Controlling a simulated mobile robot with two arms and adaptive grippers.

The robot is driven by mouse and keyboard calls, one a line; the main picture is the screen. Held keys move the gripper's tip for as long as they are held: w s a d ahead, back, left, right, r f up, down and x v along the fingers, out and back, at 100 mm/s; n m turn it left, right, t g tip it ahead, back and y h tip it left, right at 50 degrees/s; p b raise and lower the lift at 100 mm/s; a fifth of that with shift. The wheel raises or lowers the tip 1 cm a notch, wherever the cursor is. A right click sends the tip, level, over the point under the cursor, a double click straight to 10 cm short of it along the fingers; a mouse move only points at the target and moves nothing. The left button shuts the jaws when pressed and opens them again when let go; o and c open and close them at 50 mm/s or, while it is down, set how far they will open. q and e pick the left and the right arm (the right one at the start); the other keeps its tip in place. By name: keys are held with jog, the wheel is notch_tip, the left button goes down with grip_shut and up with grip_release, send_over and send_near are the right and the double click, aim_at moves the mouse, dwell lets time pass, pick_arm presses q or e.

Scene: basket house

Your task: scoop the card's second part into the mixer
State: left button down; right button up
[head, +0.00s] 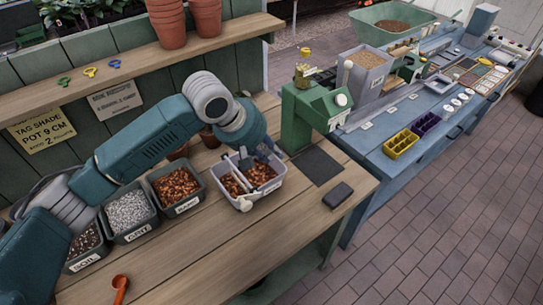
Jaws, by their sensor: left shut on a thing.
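My left gripper (258,158) is shut at the back of a pale tub (266,195) with brown chips inside. What it grips is mostly hidden by the gripper itself; I cannot tell if it is the tub's rim or a tool. A pale bar (236,181) lies across the tub. Left of the tub are labelled bins: SOIL (86,262) with dark contents, GRIT (130,235) with grey-white grains, and a third bin (187,206) of brown chips. A small card (115,98) hangs on the back wall; its text is barely readable. My right gripper is not in view.
A green machine (312,118) stands right of the tub, beside a dark mat (318,167) and a dark block (337,195). An orange scoop (120,288) lies at the front left. Wood is clear in front of the tub. A blue bench (372,185) adjoins at right.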

pick_arm(q)
jog(key=f+t+h+b, duration=0.1)
jog(key=h+b, duration=0.1)
jog(key=b, duration=0.1)
jog(key=s+a+t+h+b, duration=0.1)
jog(key=b, duration=0.3)
jog(key=a+f+t+h+b, duration=0.1)
jog(key=t+h+b, duration=0.1)
jog(key=b, duration=0.2)
jog(key=shift+s+a+f+h, duration=0.2)
jog(key=shift+s+f+h, duration=0.1)
jog(key=shift+f, duration=0.05)
dwell(0.7)
jog(key=shift+s, duration=0.1)
